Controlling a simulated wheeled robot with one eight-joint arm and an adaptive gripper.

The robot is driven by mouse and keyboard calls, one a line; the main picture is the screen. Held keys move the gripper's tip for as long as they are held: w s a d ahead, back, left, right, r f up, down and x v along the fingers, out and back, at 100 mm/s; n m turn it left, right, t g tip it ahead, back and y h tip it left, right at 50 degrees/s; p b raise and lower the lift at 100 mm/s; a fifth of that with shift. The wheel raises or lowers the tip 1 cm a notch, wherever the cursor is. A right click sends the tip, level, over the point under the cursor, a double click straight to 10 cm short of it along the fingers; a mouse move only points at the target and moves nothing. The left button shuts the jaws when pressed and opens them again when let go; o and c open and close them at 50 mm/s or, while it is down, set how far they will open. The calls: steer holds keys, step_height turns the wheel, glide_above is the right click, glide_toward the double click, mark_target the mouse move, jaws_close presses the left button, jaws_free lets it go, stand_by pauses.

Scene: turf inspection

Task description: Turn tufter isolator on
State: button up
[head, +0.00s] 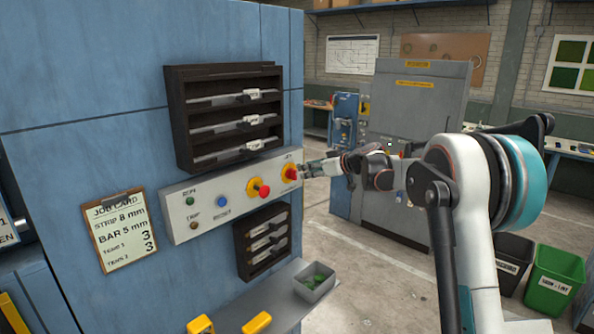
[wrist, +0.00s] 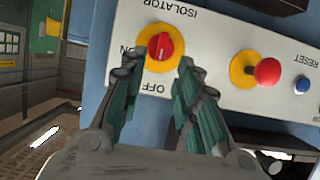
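The isolator is a red rotary knob (wrist: 161,46) on a yellow disc at the end of a light grey control panel (head: 215,207). In the wrist view its labels ISOLATOR, ON and OFF appear upside down. I cannot tell for certain which label the knob points to. In the head view the isolator (head: 290,173) is at the panel's right end. My gripper (wrist: 159,67) is open, its two fingers apart and empty, with the tips close to the knob's lower edge in the wrist view. Contact cannot be made out. My gripper (head: 306,171) also shows beside the isolator in the head view.
A red mushroom button (wrist: 267,71) on a yellow disc sits close beside the isolator. A blue reset button (wrist: 302,85) lies further along. A dark rack (head: 228,115) juts out above the panel, and a smaller rack (head: 263,241) and shelf (head: 262,300) are below.

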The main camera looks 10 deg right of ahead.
mark_target(296, 171)
steer(key=p+x, duration=0.1)
steer(key=x, duration=0.5)
steer(key=shift+w+a+f, duration=0.1)
steer(key=shift+w+a, duration=0.1)
jaws_close()
